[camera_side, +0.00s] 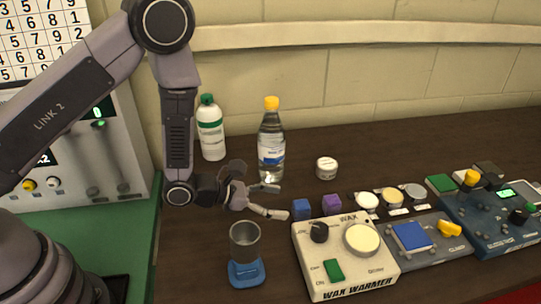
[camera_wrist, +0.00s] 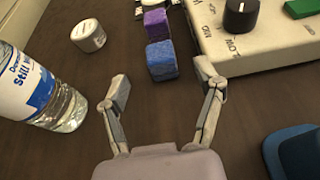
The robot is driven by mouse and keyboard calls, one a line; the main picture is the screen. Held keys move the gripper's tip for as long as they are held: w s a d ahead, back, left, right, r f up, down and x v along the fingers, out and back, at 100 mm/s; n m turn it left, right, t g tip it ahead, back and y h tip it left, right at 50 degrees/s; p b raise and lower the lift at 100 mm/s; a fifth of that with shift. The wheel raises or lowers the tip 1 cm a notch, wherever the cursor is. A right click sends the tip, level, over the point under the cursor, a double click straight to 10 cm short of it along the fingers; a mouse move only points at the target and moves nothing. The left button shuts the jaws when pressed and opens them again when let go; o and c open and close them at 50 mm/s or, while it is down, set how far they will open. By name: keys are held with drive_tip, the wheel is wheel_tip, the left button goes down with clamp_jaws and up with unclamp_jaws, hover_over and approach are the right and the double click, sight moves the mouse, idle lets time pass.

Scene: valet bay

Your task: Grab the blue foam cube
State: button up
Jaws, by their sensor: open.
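The blue foam cube (camera_side: 300,210) stands on the dark wooden table, just left of the wax warmer's back corner. In the wrist view the blue cube (camera_wrist: 162,60) lies ahead of my gripper, between the lines of its two fingers and slightly beyond the tips. A purple cube (camera_side: 332,204) sits close behind it; it also shows in the wrist view (camera_wrist: 157,25). My gripper (camera_side: 272,200) is open and empty, to the left of the blue cube, fingers pointing toward it. In the wrist view both fingertips of my gripper (camera_wrist: 163,84) are spread wide apart.
The cream wax warmer (camera_side: 343,260) is close to the right finger. A water bottle (camera_side: 271,145) stands behind my gripper, a green-capped bottle (camera_side: 210,130) further left. A small white jar (camera_side: 326,167) sits behind the cubes.

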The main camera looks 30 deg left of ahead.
sight(294, 206)
drive_tip(key=x, duration=0.7)
drive_tip(key=shift+s+a+f, duration=0.1)
drive_tip(key=shift+a+f, duration=0.1)
drive_tip(key=shift+f, duration=0.2)
drive_tip(key=c, duration=0.9)
